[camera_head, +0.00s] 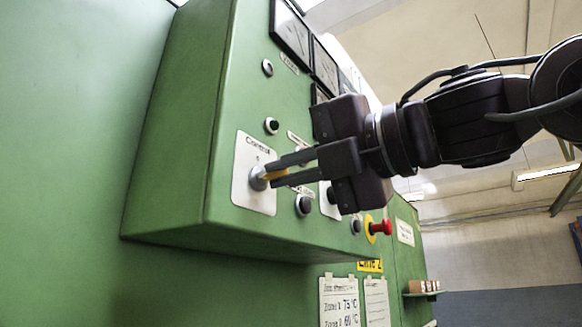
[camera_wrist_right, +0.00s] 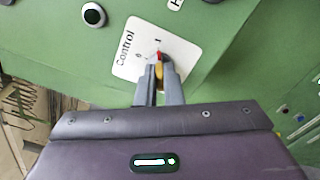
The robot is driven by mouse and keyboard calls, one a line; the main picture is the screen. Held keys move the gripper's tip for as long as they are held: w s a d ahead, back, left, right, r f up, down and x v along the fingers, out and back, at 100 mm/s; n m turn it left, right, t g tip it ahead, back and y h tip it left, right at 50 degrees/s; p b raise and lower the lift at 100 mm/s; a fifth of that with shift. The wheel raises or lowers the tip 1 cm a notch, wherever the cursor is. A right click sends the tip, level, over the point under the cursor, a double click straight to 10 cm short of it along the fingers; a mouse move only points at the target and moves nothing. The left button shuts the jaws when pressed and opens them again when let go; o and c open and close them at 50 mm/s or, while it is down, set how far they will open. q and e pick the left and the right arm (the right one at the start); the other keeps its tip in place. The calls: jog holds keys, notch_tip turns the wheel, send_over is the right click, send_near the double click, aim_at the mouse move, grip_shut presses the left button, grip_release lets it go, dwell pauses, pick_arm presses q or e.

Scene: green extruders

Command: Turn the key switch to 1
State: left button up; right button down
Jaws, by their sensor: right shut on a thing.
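The key switch (camera_head: 259,178) sits on a white plate marked "Control" (camera_head: 240,190) on the front of the green panel box. My right gripper (camera_head: 272,175) comes in from the right and is shut on the switch's yellow key, which shows between its fingers. In the right wrist view the fingers (camera_wrist_right: 160,85) close around the yellow key (camera_wrist_right: 159,72). A red mark (camera_wrist_right: 159,56) on the switch shows just beyond it, near the "1" on the plate; a "0" mark is to its left. The fingers partly hide the switch. My left gripper is not in view.
Black buttons (camera_head: 304,205) and a red emergency stop (camera_head: 380,227) are on the green panel (camera_head: 190,130) close to my right gripper. Gauges (camera_head: 291,33) are above. Paper sheets (camera_head: 340,300) hang below the box. The space left of the box is a bare green wall.

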dwell(0.4)
jog(key=c, duration=1.6)
grip_release()
jog(key=shift+w+a, duration=0.15)
jog(key=shift+o, duration=0.2)
jog(key=b+v, duration=0.2)
jog(key=v, duration=0.6)
jog(key=shift+b, duration=0.3)
jog(key=shift+w+a, duration=0.1)
